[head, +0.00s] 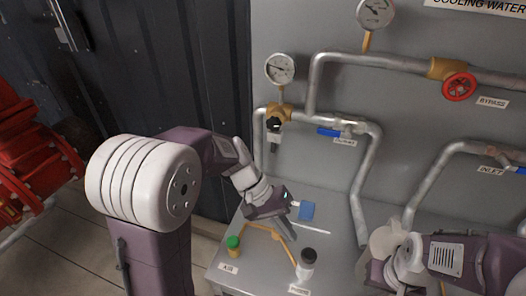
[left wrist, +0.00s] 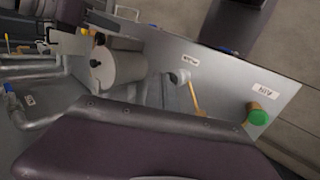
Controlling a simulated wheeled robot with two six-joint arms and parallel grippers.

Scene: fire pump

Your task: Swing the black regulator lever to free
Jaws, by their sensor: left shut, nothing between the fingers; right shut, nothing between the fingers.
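The brass regulator (head: 279,110) sits on the pipe below the left gauge, with a black lever or knob (head: 273,124) on its front. My left gripper (head: 291,228) is shut and empty. It hangs well below the regulator, over the sloping grey panel, beside a small blue part (head: 306,211). My right gripper (head: 372,272) is low at the right, apart from the regulator; its fingertips are hard to make out. The left wrist view looks along the panel and does not clearly show the lever.
The panel carries a green knob (head: 233,242), an orange bar (head: 263,229) and a black-capped post (head: 307,265). The green knob also shows in the left wrist view (left wrist: 257,115). A blue-handled valve (head: 329,132) and a red handwheel (head: 459,87) are on the pipes. Red machinery (head: 30,150) stands at left.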

